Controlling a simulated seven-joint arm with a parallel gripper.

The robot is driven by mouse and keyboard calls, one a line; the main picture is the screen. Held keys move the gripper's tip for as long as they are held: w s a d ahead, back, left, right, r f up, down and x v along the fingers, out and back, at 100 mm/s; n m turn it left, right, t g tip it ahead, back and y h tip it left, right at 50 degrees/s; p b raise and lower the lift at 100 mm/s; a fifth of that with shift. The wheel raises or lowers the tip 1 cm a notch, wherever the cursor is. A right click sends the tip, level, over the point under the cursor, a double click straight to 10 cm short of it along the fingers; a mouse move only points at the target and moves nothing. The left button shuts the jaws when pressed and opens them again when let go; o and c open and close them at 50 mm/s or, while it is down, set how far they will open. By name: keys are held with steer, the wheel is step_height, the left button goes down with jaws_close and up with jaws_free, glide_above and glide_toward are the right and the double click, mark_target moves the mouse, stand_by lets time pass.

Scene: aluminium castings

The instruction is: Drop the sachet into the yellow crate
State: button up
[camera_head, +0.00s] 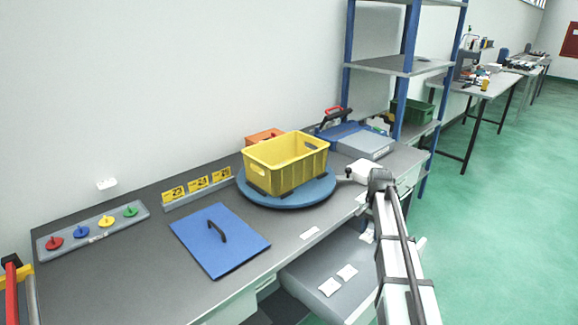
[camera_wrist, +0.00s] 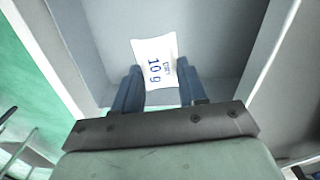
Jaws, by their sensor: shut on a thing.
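The yellow crate (camera_head: 287,165) stands upright on a round blue turntable (camera_head: 262,199) on the bench, and its inside looks empty from what shows. My gripper (camera_wrist: 159,72) is shut on a white sachet (camera_wrist: 155,52) printed with blue "10 g" lettering. The sachet stands out beyond the two blue fingers in the wrist view, with grey drawer-like walls behind it. In the head view my arm link covers the right side, and the gripper and held sachet cannot be made out clearly.
An open grey drawer (camera_head: 308,277) below the bench edge holds loose white sachets (camera_head: 330,287). A blue lid plate (camera_head: 220,240) with a black handle lies left of the turntable. An orange box (camera_head: 264,136) and a blue-grey case (camera_head: 357,140) stand behind the crate.

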steer(key=s+a+r+n, duration=0.2)
steer(key=a+r, duration=0.3)
steer(key=r, duration=0.3)
steer(key=s+a+r+n, duration=0.3)
steer(key=a+r, duration=0.2)
steer(key=r, duration=0.4)
steer(key=w+a+r+m, duration=0.25)
steer(key=w+a, duration=0.35)
steer(key=w, duration=0.5)
steer(key=w+a+r+m, duration=0.2)
steer(key=w+a+r, duration=0.3)
steer(key=w, duration=0.6)
steer(key=w+a+r+m, duration=0.2)
steer(key=w+a, duration=0.4)
steer(key=w, duration=0.6)
step_height(320, 180, down, 6)
steer(key=shift+s+a, duration=0.15)
steer(key=shift+a, duration=0.05)
steer(key=shift+f+n, duration=0.1)
steer(key=shift+n, duration=0.15)
steer(key=o, duration=1.1)
